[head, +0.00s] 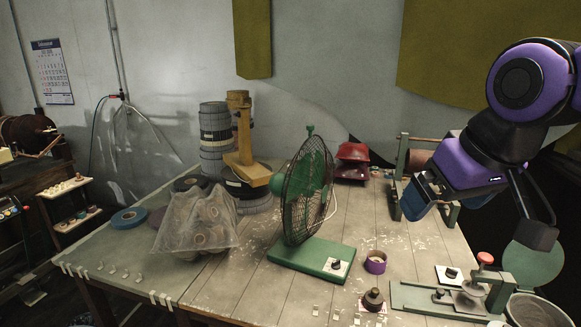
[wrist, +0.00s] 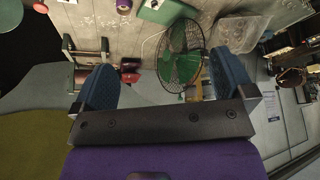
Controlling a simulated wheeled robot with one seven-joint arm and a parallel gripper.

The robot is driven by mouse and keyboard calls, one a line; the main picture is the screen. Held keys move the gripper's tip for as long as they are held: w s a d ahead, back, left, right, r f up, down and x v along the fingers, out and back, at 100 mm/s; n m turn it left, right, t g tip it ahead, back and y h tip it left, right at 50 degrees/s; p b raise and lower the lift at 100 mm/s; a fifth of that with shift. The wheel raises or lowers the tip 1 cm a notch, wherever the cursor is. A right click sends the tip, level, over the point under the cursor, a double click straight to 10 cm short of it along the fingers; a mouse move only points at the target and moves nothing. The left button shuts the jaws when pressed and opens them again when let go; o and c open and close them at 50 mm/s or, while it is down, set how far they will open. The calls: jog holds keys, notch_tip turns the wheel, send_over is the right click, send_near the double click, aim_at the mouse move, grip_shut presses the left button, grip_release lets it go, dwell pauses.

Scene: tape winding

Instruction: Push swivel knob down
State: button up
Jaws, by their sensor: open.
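A green desk fan (head: 305,190) with a round wire cage stands on a green base (head: 312,262) in the middle of the table. A small green knob (head: 310,130) sticks up from its top; I take it as the swivel knob. My gripper (head: 476,214) is open and empty, in the air to the right of the fan and well apart from it. In the wrist view, the spread fingers of my gripper (wrist: 165,80) frame the fan (wrist: 180,52) at a distance. I cannot make out the top knob clearly there.
A wooden stand (head: 245,150) and stacked tape rolls (head: 215,135) are behind the fan. A bag of rolls (head: 197,222) lies left. Red items (head: 352,160) sit behind right. A purple-rimmed cup (head: 375,262) and a green fixture (head: 435,297) are front right.

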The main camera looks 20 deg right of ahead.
jog(key=shift+w+r, duration=0.15)
jog(key=shift+r, duration=0.05)
jog(key=c, duration=0.5)
jog(key=w+r+m, duration=0.1)
jog(key=w+r, duration=0.2)
jog(key=w, duration=0.1)
jog(key=w+r+m, duration=0.1)
jog(key=w+r, duration=0.2)
jog(key=r, duration=0.1)
jog(key=shift+w+m+g, duration=0.4)
grip_shut()
jog(key=w+a+r+m+g, duration=0.1)
jog(key=w+r+m, duration=0.25)
jog(key=w, duration=0.75)
jog(key=w+r+m+g+h, duration=0.15)
jog(key=w+m, duration=0.25)
jog(key=w, duration=0.7)
jog(key=w+a+r+m+g+y, duration=0.1)
jog(key=w+r+m, duration=0.25)
jog(key=w, duration=0.85)
jog(key=w+a+f+m+g+h, duration=0.1)
jog(key=w+a+f+m, duration=0.2)
jog(key=w+f+m, duration=0.2)
jog(key=w+a+f+m+g+h, duration=0.1)
jog(key=w+a+f+m, duration=0.3)
jog(key=w+f, duration=0.7)
jog(key=shift+a+f+m, duration=0.3)
jog(key=shift+f+m, duration=0.05)
jog(key=shift+m, duration=0.25)
